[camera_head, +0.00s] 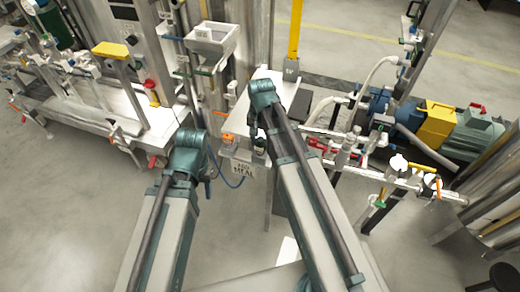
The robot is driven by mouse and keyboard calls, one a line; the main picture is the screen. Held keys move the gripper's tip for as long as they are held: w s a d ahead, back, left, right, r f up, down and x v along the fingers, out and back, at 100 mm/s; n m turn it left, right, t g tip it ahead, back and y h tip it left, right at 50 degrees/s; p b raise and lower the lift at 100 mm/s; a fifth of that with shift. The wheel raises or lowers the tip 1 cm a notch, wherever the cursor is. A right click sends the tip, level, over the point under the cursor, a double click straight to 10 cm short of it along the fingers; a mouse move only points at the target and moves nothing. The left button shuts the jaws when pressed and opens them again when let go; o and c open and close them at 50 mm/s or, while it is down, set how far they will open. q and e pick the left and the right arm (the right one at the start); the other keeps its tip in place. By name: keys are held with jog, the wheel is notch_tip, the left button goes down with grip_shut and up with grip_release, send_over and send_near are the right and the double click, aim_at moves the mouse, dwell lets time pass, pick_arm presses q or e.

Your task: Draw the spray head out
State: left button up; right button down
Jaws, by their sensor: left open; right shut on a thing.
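My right gripper (259,146) is at the end of the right arm, pointing down at the front edge of a narrow pale bench. It is shut on a small dark thing that looks like the spray head, mostly hidden by the wrist. I cannot tell whether the spray head still sits in a holder. My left gripper (207,180) is open, left of the plate and near the hose. Its fingers are mostly hidden by its wrist.
A grey hopper (212,42) and a yellow post (295,30) stand behind. A skid with valves and a yellow-topped bracket (110,49) is on the left. The floor at lower left is clear.

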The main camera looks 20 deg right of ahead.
jog(key=shift+r+p, duration=1.45)
jog(key=shift+r, duration=0.2)
